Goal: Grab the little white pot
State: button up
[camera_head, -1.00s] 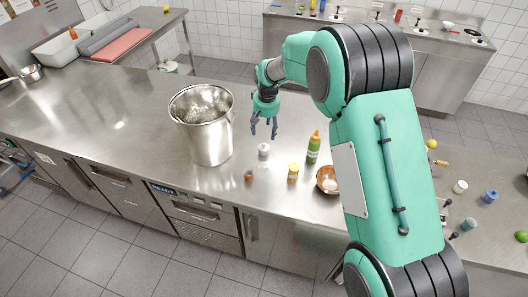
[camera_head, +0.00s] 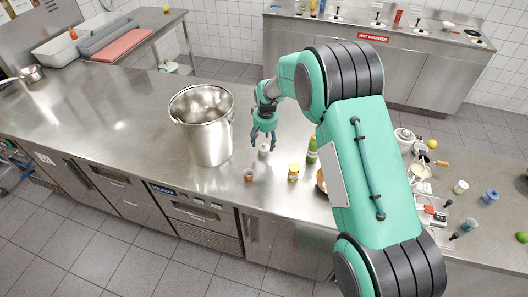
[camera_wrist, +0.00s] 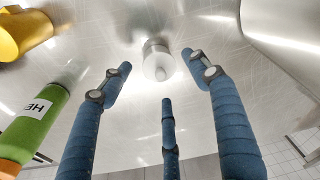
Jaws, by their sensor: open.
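A little white pot (camera_head: 264,150) with a pale lid stands upright on the steel counter, right of the big steel pot. It also shows in the wrist view (camera_wrist: 158,62), top centre, beyond the fingertips. My gripper (camera_head: 264,140) is just above and beside the pot, its blue fingers spread open. In the wrist view the three fingers (camera_wrist: 160,76) are apart with nothing between them. The fingertips partly cover the pot in the head view. I cannot tell whether any finger touches it.
The big steel pot (camera_head: 207,140) stands close on the left. A green bottle (camera_head: 312,151) is close on the right, and a yellow jar (camera_head: 293,173) and a small brown jar (camera_head: 249,175) stand in front. Several items, including a white lidded vessel (camera_head: 404,136), are farther right.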

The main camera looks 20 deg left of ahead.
aim_at(264, 145)
jog(key=shift+w+a+f, duration=0.1)
jog(key=shift+f, duration=1.25)
jog(key=shift+w+f, duration=0.1)
jog(key=shift+f, duration=1.2)
grip_shut()
